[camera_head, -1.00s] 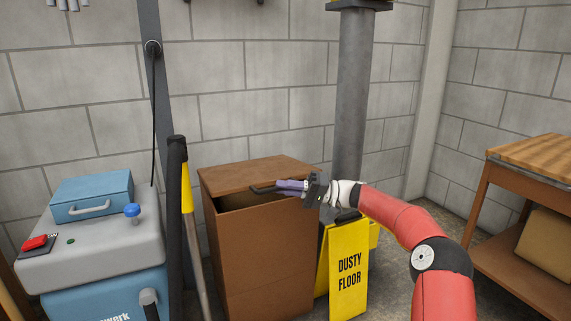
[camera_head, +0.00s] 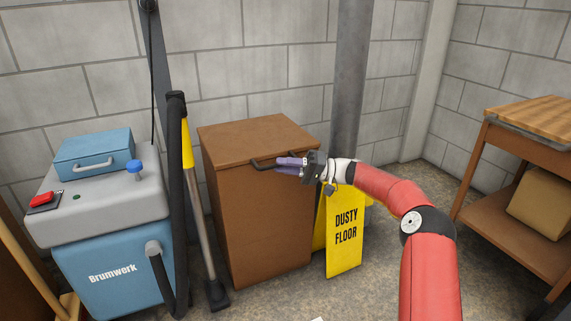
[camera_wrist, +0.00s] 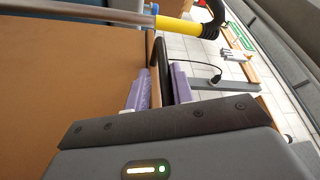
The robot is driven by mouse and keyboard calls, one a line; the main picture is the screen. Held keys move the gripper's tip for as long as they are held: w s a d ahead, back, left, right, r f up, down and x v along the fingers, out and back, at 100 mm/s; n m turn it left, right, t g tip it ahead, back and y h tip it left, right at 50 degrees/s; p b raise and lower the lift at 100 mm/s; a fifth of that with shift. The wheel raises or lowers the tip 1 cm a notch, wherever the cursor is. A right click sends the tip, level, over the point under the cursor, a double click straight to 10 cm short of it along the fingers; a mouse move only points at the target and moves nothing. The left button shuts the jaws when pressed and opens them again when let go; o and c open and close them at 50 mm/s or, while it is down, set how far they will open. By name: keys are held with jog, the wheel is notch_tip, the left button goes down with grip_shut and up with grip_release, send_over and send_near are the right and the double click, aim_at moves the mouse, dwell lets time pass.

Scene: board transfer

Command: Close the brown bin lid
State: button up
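The brown bin (camera_head: 258,225) stands against the wall in the head view. Its lid (camera_head: 255,138) lies flat on the body, with no gap visible along the front edge. A black handle (camera_head: 262,162) is on the lid's front edge. My gripper (camera_head: 279,166) is at the right part of the handle, its purple fingers pointing left. In the wrist view, the fingers (camera_wrist: 158,92) are apart, one on each side of the lid edge and the dark handle (camera_wrist: 166,72). The brown lid surface (camera_wrist: 80,70) fills the left side. Firm contact cannot be told.
A yellow "DUSTY FLOOR" sign (camera_head: 345,238) stands right of the bin, below my arm. A squeegee-like pole (camera_head: 200,220) and a blue-grey cleaning machine (camera_head: 110,235) stand left. A wooden workbench (camera_head: 520,140) is at the far right.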

jog(key=shift+o, duration=1.1)
jog(key=shift+f, duration=0.25)
jog(key=shift+o, duration=0.2)
jog(key=shift+r, duration=0.15)
jog(key=shift+d, duration=0.15)
jog(key=d+f, duration=0.1)
jog(key=d, duration=0.6)
jog(key=shift+w+d+f+p, duration=0.15)
jog(key=shift+w+d+p, duration=0.1)
jog(key=shift+w+p, duration=0.15)
